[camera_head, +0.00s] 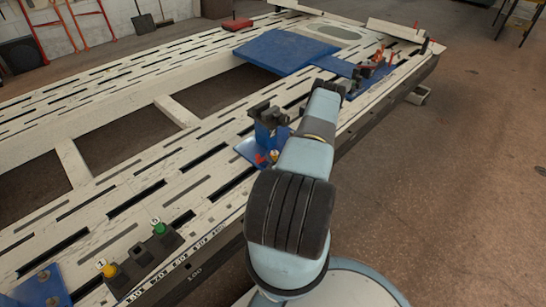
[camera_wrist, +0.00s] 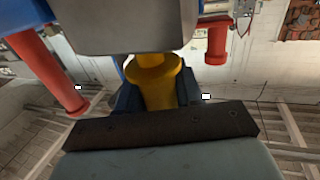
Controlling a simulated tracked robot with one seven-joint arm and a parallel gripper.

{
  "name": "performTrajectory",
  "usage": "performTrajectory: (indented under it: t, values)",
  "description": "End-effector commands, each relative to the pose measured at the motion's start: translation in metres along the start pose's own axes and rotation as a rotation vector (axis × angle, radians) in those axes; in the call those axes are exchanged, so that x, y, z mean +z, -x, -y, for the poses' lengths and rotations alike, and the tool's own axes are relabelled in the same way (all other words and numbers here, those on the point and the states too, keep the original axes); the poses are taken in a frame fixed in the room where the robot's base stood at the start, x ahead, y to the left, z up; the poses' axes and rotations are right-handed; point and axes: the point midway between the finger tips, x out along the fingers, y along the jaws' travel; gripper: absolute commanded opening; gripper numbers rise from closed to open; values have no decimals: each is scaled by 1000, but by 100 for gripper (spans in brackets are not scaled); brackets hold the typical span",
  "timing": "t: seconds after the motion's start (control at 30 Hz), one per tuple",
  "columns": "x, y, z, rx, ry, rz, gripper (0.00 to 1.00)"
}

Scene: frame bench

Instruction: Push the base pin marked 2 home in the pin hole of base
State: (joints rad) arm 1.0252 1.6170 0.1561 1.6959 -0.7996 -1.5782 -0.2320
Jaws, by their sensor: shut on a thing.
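In the wrist view, my gripper (camera_wrist: 159,95) is shut on a yellow flanged pin (camera_wrist: 157,82), with one dark finger on each side. The pin's far end meets or passes behind a grey block (camera_wrist: 130,25); I cannot tell how deep it sits, and its hole is hidden. No number shows on it. In the head view, my arm reaches toward the blue base plate (camera_head: 285,50) and its narrow blue extension (camera_head: 335,65). The fingers and held pin cannot be made out there.
Red clamps (camera_head: 375,62) stand by the extension; red handles (camera_wrist: 60,75) flank the pin in the wrist view. A blue fixture with black jaws (camera_head: 268,125) stands close left of my arm. A dark holder (camera_head: 148,258) carries a yellow and a green knob.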

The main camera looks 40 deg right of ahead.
Motion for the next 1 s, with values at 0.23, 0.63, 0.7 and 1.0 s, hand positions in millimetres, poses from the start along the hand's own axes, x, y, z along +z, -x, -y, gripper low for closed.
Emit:
performTrajectory:
  t: [0.23, 0.63, 0.7, 1.0]
  values:
    - [5, 0, 0, 0, -1, 0, 0]
    - [13, 0, 0, 0, 0, 0, 0]
    - [14, 0, 0, 0, 0, 0, 0]
    - [19, 0, 0, 0, 0, 0, 41]
